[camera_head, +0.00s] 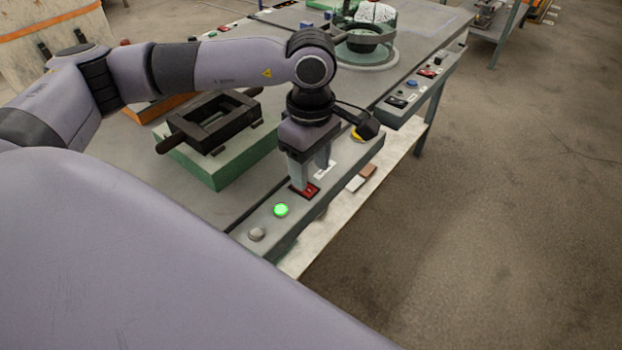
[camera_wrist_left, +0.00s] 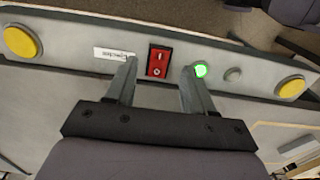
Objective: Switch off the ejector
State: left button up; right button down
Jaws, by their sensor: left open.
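A red rocker switch (camera_head: 305,191) sits on the grey control strip along the table's front edge. In the left wrist view the red switch (camera_wrist_left: 159,61) shows between my fingertips, beside a white label (camera_wrist_left: 114,53) with blurred lettering. A lit green lamp (camera_head: 281,210) is just along the strip; it also shows in the left wrist view (camera_wrist_left: 200,70). My left gripper (camera_head: 310,178) points down over the switch, open and empty, its fingers on either side of it. Whether the fingertips touch the panel I cannot tell. My right gripper is not in view.
Yellow buttons (camera_wrist_left: 22,41) sit at both ends of the strip, and a grey knob (camera_head: 256,234) is near the lamp. A black frame (camera_head: 213,120) rests on a green block (camera_head: 215,170) behind. A second control strip (camera_head: 420,85) is farther right. Open floor lies to the right.

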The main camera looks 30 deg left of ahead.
aim_at(310, 191)
pick_arm(q)
jog(key=shift+f, duration=2.05)
grip_shut()
jog(key=shift+a+f+h+b, duration=0.15)
jog(key=shift+h+b, duration=0.35)
jog(key=shift+b, duration=0.15)
jog(key=shift+a+h+b, duration=0.15)
jog(key=shift+h+b, duration=0.4)
jog(key=shift+h, duration=0.15)
jog(key=shift+r+h, duration=0.3)
jog(key=shift+r, duration=0.05)
grip_release()
